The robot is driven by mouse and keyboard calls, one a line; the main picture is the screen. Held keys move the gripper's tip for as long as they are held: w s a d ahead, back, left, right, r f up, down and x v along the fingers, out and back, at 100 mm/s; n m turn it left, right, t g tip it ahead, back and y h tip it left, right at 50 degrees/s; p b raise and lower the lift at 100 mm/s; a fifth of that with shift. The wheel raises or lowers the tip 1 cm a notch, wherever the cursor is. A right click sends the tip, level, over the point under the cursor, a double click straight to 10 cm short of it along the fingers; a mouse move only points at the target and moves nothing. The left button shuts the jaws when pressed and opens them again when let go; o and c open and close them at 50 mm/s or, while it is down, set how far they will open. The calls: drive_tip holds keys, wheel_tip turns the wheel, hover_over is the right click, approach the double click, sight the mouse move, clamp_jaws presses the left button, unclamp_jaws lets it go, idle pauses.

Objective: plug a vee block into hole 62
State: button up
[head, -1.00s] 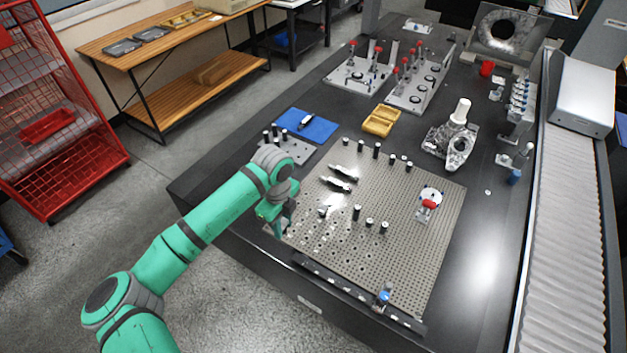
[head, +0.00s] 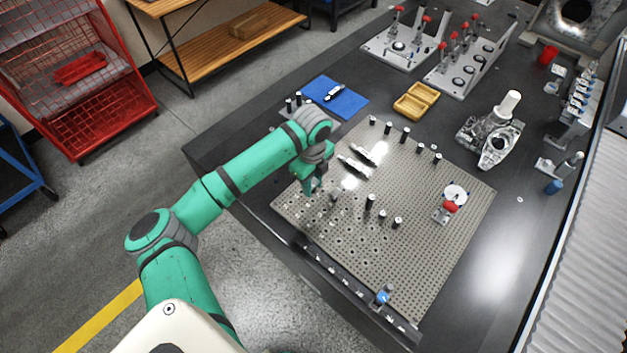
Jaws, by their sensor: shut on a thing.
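My gripper (head: 313,188) points down over the left part of the perforated fixture plate (head: 440,250). Its jaws are shut on a small part that the fingers mostly hide, so I cannot tell its shape or confirm that it is the vee block. A small grey metal piece (head: 334,197) stands on the plate just right of my gripper. The plate has a fine grid of holes, with larger holes toward its near left side. The hole numbers are too small to read, so I cannot pick out hole 62.
Black posts (head: 370,203) and silver clamps (head: 354,166) stand close to the right of my gripper. A red-handled clamp (head: 451,206) sits farther right. A blue mat (head: 350,104) and a yellow tray (head: 417,98) lie behind.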

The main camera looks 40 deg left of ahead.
hover_over(313, 195)
drive_tip(key=s+d, duration=0.1)
drive_tip(key=s, duration=0.1)
drive_tip(key=shift+d+f, duration=0.1)
drive_tip(key=shift+f, duration=2.25)
drive_tip(key=shift+w+f, duration=0.1)
drive_tip(key=shift+f, duration=0.75)
drive_tip(key=o, duration=1.2)
wheel_tip(313, 195, up, 11)
drive_tip(key=shift+f, duration=0.1)
